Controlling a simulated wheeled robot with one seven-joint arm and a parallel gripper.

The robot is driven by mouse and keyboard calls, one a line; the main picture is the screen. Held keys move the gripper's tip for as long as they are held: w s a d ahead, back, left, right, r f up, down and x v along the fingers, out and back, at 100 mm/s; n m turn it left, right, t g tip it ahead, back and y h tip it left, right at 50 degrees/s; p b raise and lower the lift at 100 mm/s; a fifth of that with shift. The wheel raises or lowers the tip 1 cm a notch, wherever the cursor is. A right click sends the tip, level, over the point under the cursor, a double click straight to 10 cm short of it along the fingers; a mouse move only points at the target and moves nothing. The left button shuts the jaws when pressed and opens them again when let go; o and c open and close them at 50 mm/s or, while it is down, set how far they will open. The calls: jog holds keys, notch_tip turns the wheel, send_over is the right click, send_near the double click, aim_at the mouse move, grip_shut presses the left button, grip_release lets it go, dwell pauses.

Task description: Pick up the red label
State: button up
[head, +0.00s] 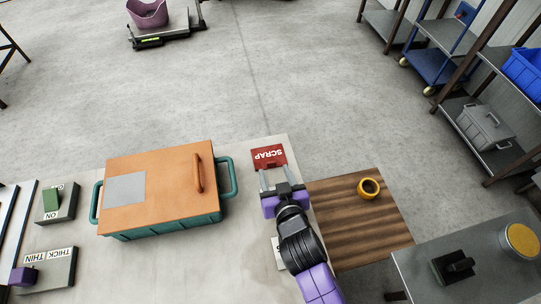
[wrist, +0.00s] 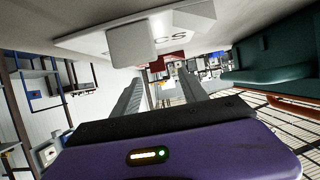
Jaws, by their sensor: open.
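The red label (head: 269,153) reads SCRAP and lies near the far edge of the pale table (head: 240,240), right of the orange-lidded box. My gripper (head: 275,175) is open, its two fingers pointing at the label's near side in the head view. I cannot tell whether the fingertips touch it. In the wrist view, a small patch of red (wrist: 168,58) shows beyond the open fingers (wrist: 168,82), partly hidden by a white label's block. Nothing is held between the fingers.
A white label (head: 277,253) lies partly under my arm; it looms in the wrist view (wrist: 90,40). The orange-lidded teal box (head: 165,230) stands left. Switch blocks (head: 62,205) sit far left.

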aim_at(272, 164)
jog(key=shift+p+x, duration=0.3)
jog(key=shift+x, duration=1.95)
jog(key=shift+d+f, duration=0.1)
jog(key=shift+c, duration=0.4)
grip_shut()
